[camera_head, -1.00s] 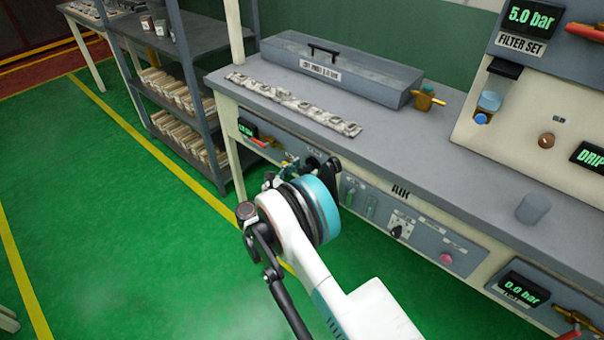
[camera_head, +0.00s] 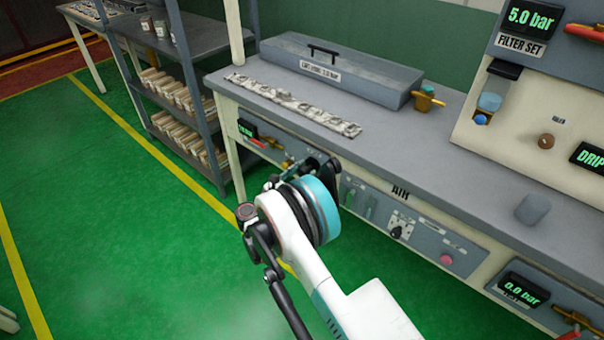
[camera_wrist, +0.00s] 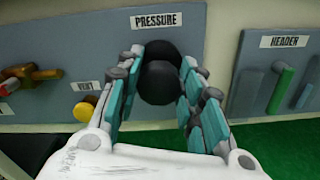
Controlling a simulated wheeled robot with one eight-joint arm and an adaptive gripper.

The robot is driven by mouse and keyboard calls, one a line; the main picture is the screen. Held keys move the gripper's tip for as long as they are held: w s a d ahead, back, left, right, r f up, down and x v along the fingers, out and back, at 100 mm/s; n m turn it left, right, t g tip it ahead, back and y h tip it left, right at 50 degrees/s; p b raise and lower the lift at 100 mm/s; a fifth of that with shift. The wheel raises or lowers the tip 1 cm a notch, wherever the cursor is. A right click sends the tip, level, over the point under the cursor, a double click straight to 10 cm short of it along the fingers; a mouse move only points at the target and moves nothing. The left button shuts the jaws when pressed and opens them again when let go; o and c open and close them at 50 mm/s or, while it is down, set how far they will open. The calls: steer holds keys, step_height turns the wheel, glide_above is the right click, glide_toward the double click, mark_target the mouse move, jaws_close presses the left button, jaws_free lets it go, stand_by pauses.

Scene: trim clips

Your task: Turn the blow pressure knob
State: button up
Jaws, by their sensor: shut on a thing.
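The pressure knob (camera_wrist: 159,82) is black and round. In the wrist view it sits on a grey panel under a label reading PRESSURE (camera_wrist: 157,20). My gripper (camera_wrist: 160,70) is shut on it, with one teal-padded finger on the left side and one on the right. In the head view my gripper (camera_head: 322,172) is at the front panel below the bench top. My own wrist hides most of the knob there.
A HEADER panel (camera_wrist: 245,75) with upright bars is on the right. A long lidded box (camera_head: 345,70) and a patterned strip (camera_head: 290,103) lie on the bench (camera_head: 440,150).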

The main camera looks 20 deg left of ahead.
steer(key=m, duration=0.3)
steer(key=shift+d+f+m, duration=0.1)
steer(key=shift+m, duration=1.9)
steer(key=o, duration=1.1)
steer(key=shift+c, duration=0.2)
steer(key=shift+s, duration=0.1)
steer(key=v, duration=1.2)
